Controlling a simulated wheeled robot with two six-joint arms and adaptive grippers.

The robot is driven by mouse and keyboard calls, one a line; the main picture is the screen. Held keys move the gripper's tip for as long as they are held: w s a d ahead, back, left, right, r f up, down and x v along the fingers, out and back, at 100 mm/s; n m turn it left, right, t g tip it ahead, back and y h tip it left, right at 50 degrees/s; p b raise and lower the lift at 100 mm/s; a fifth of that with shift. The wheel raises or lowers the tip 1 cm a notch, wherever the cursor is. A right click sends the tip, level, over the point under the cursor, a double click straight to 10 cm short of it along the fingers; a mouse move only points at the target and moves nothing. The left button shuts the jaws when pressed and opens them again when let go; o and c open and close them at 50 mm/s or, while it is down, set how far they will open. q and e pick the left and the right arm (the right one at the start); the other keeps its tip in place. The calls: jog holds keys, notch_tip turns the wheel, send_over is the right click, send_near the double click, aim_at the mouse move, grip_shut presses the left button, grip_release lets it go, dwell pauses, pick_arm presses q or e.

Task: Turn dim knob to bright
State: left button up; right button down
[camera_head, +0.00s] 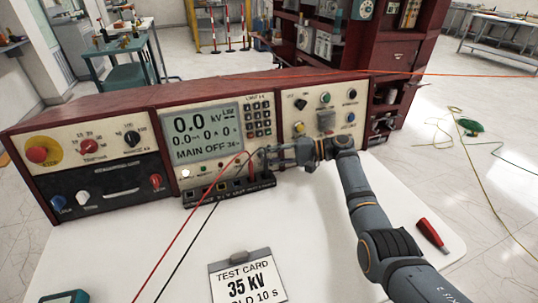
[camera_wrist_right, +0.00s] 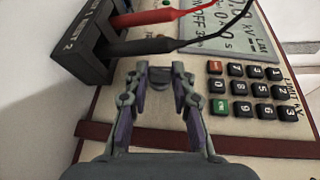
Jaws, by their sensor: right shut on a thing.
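My right gripper (camera_head: 270,155) reaches in from the right, across the front of the console, to the panel near the lower right of the display. In the right wrist view my right gripper (camera_wrist_right: 158,80) has its two fingertips closed on a small dark grey knob (camera_wrist_right: 158,84) on the cream panel. The fingers hide most of this knob, so I cannot read its label or which way it points. The display (camera_head: 202,132) is lit and reads 0.0 kV and MAIN OFF. My left gripper is not in view.
A black terminal block (camera_head: 229,189) with red and black leads stands just below the display. A keypad (camera_head: 258,118) is beside the display. A test card (camera_head: 248,278) and a red-handled tool (camera_head: 432,234) lie on the white table. A red emergency button (camera_head: 37,154) is at far left.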

jog(key=shift+f+m+t+y, duration=0.15)
jog(key=shift+m+t+y, duration=0.2)
jog(key=shift+y, duration=0.35)
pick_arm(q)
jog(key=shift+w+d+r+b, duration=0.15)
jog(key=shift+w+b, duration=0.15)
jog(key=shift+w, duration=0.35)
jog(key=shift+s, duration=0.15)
pick_arm(e)
jog(key=c, duration=1.1)
grip_release()
jog(key=shift+d, duration=0.2)
jog(key=d, duration=0.7)
jog(key=s+d, duration=0.1)
jog(key=d, duration=0.3)
jog(key=shift+s+d+r, duration=0.1)
jog(key=shift+d+r, duration=0.25)
